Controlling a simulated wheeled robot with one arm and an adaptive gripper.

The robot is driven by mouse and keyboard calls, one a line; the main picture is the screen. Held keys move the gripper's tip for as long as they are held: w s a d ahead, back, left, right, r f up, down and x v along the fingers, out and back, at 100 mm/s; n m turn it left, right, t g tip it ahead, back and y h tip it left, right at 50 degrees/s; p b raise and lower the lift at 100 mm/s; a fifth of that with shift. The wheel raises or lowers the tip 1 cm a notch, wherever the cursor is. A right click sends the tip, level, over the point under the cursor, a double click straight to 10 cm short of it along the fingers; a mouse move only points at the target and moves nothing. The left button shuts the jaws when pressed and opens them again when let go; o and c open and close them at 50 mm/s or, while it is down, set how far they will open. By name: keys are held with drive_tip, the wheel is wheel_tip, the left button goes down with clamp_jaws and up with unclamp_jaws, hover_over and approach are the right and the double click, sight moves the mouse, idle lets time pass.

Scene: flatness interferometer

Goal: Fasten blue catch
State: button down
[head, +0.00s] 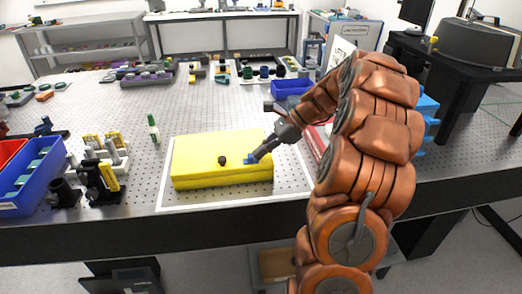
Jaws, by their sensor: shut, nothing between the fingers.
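A yellow box (210,163) lies flat on a white-bordered mat (300,188) near the table's front edge. The small blue catch (248,159) shows at the right part of the box top. My gripper (254,158) comes in from the right and is shut, with its fingertips at the blue catch. I cannot tell whether they touch it. The fingers partly cover the catch, and I cannot make out whether it is fastened.
A blue bin (30,205) and black-and-yellow optical mounts (100,180) stand at the left. A small green-and-white bottle (153,129) stands behind the box's left side. A blue tray (290,88) lies behind my arm. The perforated tabletop (110,110) is mostly clear behind the box.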

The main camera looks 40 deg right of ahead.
drive_tip(key=shift+f, duration=0.1)
drive_tip(key=d, duration=0.1)
drive_tip(key=s+d, duration=0.1)
drive_tip(key=d, duration=0.1)
drive_tip(key=s+d+p, duration=0.1)
drive_tip(key=shift+d+r, duration=0.2)
drive_tip(key=shift+r, duration=0.05)
drive_tip(key=b+v, duration=0.1)
drive_tip(key=v, duration=0.8)
drive_tip(key=shift+r, duration=0.15)
